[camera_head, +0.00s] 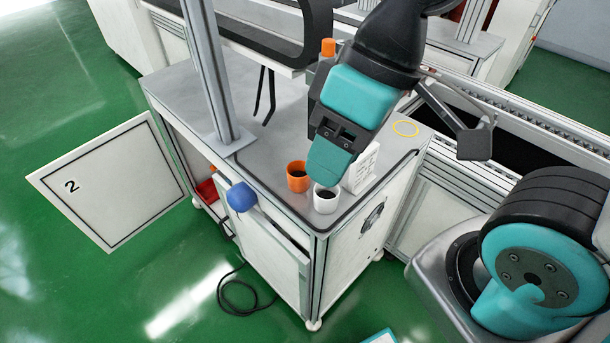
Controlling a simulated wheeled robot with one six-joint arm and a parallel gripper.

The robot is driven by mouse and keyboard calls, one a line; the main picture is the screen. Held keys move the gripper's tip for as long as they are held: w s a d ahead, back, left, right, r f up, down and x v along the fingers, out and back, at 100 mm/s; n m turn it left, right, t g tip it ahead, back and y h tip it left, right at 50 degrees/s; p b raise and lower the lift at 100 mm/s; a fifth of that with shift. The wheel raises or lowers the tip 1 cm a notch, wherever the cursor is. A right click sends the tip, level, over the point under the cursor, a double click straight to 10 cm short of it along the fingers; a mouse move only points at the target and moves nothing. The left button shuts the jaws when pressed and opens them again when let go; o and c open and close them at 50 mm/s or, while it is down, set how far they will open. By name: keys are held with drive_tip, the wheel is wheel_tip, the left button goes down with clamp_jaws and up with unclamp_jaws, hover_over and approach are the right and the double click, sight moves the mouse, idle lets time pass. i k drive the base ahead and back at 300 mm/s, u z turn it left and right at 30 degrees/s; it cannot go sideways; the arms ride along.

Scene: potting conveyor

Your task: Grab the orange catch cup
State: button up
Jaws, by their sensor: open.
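The orange catch cup (297,178) stands upright near the front edge of the grey worktop, with dark material inside. A white cup (325,200), also with dark contents, stands close to its right and slightly nearer the front corner. My gripper (340,135), teal and black, hangs over the worktop above and to the right of the orange cup. It is open, with nothing seen held in it.
A white block or card (361,168) stands right of the cups. A yellow ring (405,128) marks the worktop. A metal post (209,75) rises left of the cups, with dark hooks (265,95) behind. A conveyor (520,115) runs at right.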

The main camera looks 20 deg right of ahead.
sight(299, 182)
drive_tip(key=z, duration=1.55)
drive_tip(key=k, duration=1)
drive_tip(key=u, duration=1.05)
drive_tip(key=i, duration=1)
